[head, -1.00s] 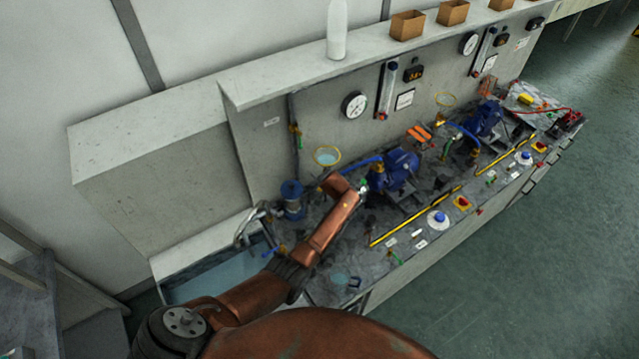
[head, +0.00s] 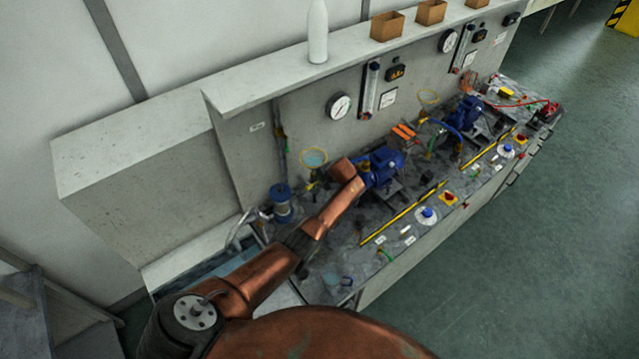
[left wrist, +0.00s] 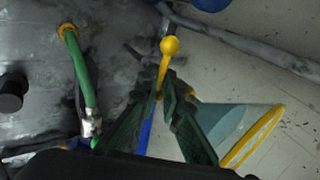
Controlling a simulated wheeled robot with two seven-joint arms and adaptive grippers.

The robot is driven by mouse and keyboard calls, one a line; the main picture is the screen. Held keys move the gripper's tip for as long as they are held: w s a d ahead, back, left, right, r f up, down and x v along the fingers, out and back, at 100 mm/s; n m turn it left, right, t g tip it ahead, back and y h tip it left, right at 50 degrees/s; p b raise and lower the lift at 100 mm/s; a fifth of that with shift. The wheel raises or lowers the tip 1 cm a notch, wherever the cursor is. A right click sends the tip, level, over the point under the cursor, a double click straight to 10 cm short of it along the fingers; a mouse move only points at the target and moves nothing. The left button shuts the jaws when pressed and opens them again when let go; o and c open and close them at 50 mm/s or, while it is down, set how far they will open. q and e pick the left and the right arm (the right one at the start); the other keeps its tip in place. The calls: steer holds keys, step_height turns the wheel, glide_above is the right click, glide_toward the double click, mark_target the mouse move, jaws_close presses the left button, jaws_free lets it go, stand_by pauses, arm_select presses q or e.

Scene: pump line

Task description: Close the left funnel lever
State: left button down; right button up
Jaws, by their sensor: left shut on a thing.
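The left funnel (head: 314,159), with a yellow rim, stands at the near end of the bench against the back panel. It also shows at the right of the left wrist view, as a translucent cone (left wrist: 238,125). The yellow funnel lever (left wrist: 169,48), with a ball knob, rises between the dark green fingers of my left gripper (left wrist: 168,90). The gripper is shut on the lever below the knob; the fingers hide its lower part. In the head view the gripper is small and largely hidden by my arm, near the funnel's base. My right gripper is out of view.
A blue pump (head: 383,165) stands right of my arm, with a second blue pump (head: 462,115) farther along. A green hose (left wrist: 81,68) lies left of the gripper in the wrist view. A blue cylinder (head: 281,204) stands near the sink.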

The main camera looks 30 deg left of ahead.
arm_select(q)
steer(key=c, duration=2.4)
jaws_free()
steer(key=v, duration=1.2)
